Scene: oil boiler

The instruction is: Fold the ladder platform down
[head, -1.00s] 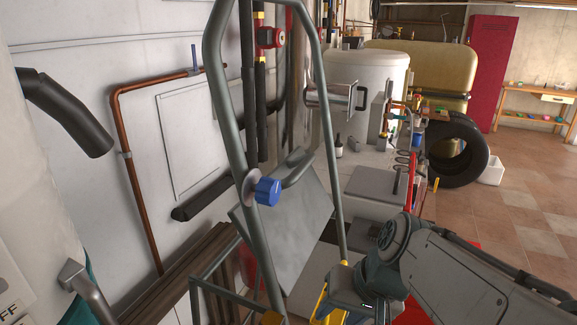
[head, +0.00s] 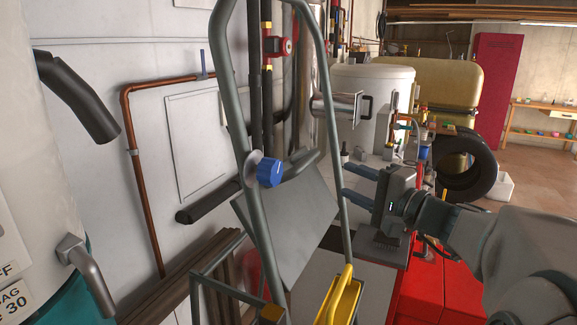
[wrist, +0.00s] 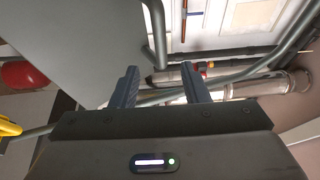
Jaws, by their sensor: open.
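The ladder (head: 247,140) stands in the middle of the head view, with grey tube rails and a yellow step (head: 341,300) low down. Its platform (head: 290,222) is a flat grey panel, steeply tilted between the rails. A blue knob (head: 269,172) sits on the left rail. My gripper (head: 347,181) is open and empty to the right of the platform, with its fingers pointing left close to the right rail. Whether they touch the rail is unclear. In the wrist view my gripper (wrist: 160,82) faces grey tubing, and a large grey panel, apparently the platform (wrist: 75,40), fills the upper left.
A copper pipe (head: 130,140) runs along the left wall. Behind the ladder are a white tank (head: 368,90), a yellow tank (head: 440,82) and a black tire (head: 483,165). Red equipment (head: 450,285) stands below my arm. Open tiled floor (head: 535,185) lies to the right.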

